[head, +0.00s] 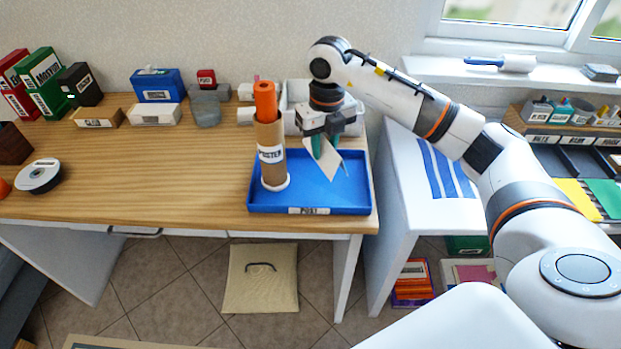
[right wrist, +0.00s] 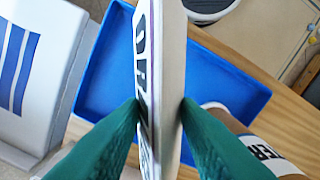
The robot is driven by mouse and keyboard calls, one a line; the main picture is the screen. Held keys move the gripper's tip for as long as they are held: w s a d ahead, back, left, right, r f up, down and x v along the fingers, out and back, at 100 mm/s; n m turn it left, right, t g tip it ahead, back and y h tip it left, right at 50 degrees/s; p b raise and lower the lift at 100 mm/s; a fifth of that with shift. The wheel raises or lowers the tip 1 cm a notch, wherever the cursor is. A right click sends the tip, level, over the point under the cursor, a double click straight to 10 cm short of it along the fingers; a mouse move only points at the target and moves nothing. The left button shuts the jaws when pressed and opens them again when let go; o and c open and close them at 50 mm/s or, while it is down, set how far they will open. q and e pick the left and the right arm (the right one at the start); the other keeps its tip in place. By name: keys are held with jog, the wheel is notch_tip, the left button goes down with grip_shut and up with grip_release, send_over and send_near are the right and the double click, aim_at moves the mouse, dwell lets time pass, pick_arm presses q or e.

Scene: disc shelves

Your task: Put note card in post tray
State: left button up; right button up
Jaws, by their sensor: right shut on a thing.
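The blue post tray (head: 345,195) lies on the wooden desk near its right front corner, with a POST label on its front. My right gripper (head: 325,145) is over the tray, its green fingers shut on the white note card (head: 320,163). The card hangs tilted from the fingers, above the tray floor as far as I can tell. In the right wrist view the card (right wrist: 172,70) is seen nearly edge-on between the green fingertips (right wrist: 160,105), with dark lettering on one side and the blue tray (right wrist: 105,75) behind. My left gripper is not in view.
A brown poster tube (head: 271,150) with an orange roll in its top stands upright in the tray's left part, close to my gripper. White containers (head: 296,95) stand behind the tray. A white side surface with blue stripes (head: 445,168) is to the right.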

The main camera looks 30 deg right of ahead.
aim_at(329, 182)
jog(key=m, duration=0.1)
jog(key=d+m, duration=0.1)
jog(key=m, duration=0.1)
jog(key=d+m, duration=0.1)
jog(key=m, duration=0.1)
jog(key=shift+w+r+p, duration=0.15)
jog(key=shift+w+p, duration=0.15)
jog(key=shift+m, duration=0.4)
notch_tip(329, 182, down, 10)
jog(key=shift+d+r+p, duration=0.1)
jog(key=shift+r+p, duration=0.1)
jog(key=shift+p, duration=0.4)
jog(key=shift+f, duration=0.15)
jog(key=shift+f, duration=0.1)
jog(key=o, duration=1)
jog(key=shift+c, duration=0.2)
